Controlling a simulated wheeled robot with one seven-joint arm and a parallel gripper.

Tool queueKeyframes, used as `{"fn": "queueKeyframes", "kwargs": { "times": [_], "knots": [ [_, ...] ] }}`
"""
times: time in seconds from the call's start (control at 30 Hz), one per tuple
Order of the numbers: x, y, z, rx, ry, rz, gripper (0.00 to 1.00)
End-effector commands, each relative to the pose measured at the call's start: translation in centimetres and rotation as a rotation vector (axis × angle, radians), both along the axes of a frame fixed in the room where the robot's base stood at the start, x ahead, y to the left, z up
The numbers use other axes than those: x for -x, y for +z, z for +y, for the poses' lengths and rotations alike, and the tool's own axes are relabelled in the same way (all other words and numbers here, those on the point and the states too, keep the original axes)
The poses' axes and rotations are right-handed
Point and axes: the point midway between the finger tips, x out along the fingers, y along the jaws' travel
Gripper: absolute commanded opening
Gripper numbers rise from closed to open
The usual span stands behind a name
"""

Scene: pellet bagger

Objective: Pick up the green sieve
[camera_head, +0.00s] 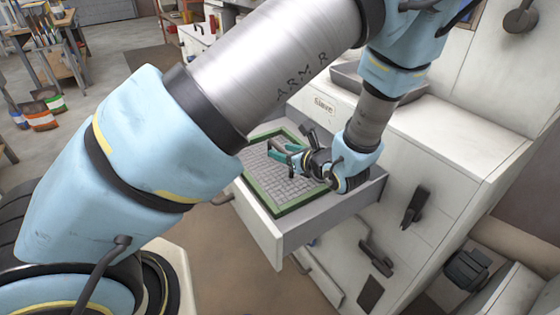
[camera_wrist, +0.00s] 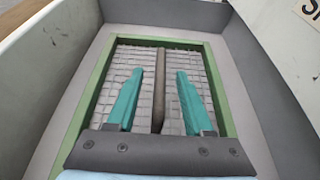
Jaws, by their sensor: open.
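The green sieve (camera_head: 290,191) lies flat in an open drawer (camera_head: 312,222). It is a rectangular green frame around a grey wire mesh. In the wrist view the sieve (camera_wrist: 94,97) fills the middle, and a brown bar (camera_wrist: 160,58) runs lengthwise over its mesh. My gripper (camera_head: 277,151) is over the sieve. In the wrist view my gripper (camera_wrist: 158,78) has its two teal fingers apart, one on each side of the bar, with nothing held. I cannot tell the height of the fingertips over the mesh. The gripper's body hides the near part of the sieve.
The drawer walls stand close around the sieve, with a grey floor strip (camera_wrist: 234,75) beside it. The white machine cabinet (camera_head: 440,150) with dark handles is on the right. A cluttered workbench and paint-like tubs (camera_head: 38,117) stand at the far left.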

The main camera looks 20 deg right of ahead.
Motion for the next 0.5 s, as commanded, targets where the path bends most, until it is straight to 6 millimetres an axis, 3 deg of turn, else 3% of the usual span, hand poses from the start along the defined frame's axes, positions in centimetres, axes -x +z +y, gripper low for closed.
{"fn": "queueKeyframes", "kwargs": {
  "times": [0.17,0.4,0.5],
  "knots": [
    [-1.7,-0.7,0.3,0.000,0.001,0.000,0.52],
    [-1.9,-0.8,0.3,0.001,-0.001,0.001,0.52],
    [-1.9,-0.8,0.3,0.001,-0.001,0.001,0.43]
  ]
}}
